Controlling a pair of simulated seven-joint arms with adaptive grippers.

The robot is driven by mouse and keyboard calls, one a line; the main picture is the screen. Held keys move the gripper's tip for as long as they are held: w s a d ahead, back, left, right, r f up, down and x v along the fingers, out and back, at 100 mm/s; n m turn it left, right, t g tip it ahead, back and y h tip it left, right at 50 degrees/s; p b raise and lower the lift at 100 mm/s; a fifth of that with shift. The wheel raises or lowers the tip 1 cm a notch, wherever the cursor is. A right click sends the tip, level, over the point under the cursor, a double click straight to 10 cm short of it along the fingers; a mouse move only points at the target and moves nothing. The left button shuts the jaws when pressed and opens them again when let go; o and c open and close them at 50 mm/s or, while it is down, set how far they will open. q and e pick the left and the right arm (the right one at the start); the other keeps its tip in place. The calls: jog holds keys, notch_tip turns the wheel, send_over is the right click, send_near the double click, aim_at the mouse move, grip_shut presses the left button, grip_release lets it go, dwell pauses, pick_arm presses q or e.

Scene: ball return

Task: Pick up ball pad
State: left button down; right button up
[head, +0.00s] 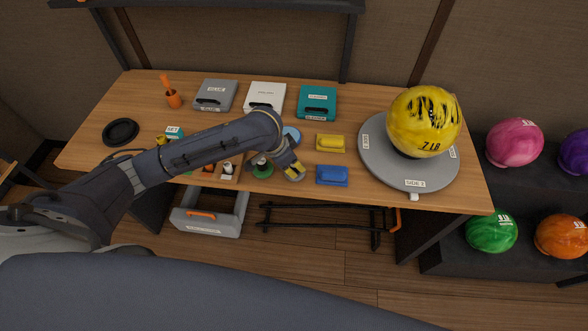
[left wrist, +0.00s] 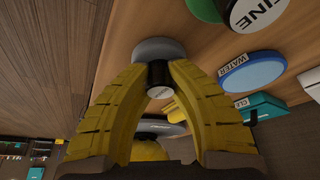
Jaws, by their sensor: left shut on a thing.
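My left gripper (head: 292,171) reaches over the front edge of the wooden table. In the left wrist view its yellow fingers (left wrist: 158,78) close on the black knob of a grey round pad (left wrist: 152,47). In the head view the grey pad (head: 297,178) shows only partly under the fingertips; I cannot tell whether it touches the table. A green pad (head: 262,172) sits just left of it, and its label FINE reads in the left wrist view (left wrist: 268,12). A blue pad (head: 293,133) labelled WATER (left wrist: 252,72) lies behind. My right gripper is not in view.
A yellow ball (head: 424,121) rests on a grey round stand (head: 377,160) at the right. Grey, white and teal cases (head: 317,103) line the back. Several balls (head: 491,231) sit on a dark rack at right.

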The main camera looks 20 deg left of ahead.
pick_arm(q)
notch_tip(320, 180, up, 20)
dwell(0.9)
jog(key=c, duration=1.9)
grip_release()
grip_shut()
jog(key=shift+f, duration=0.1)
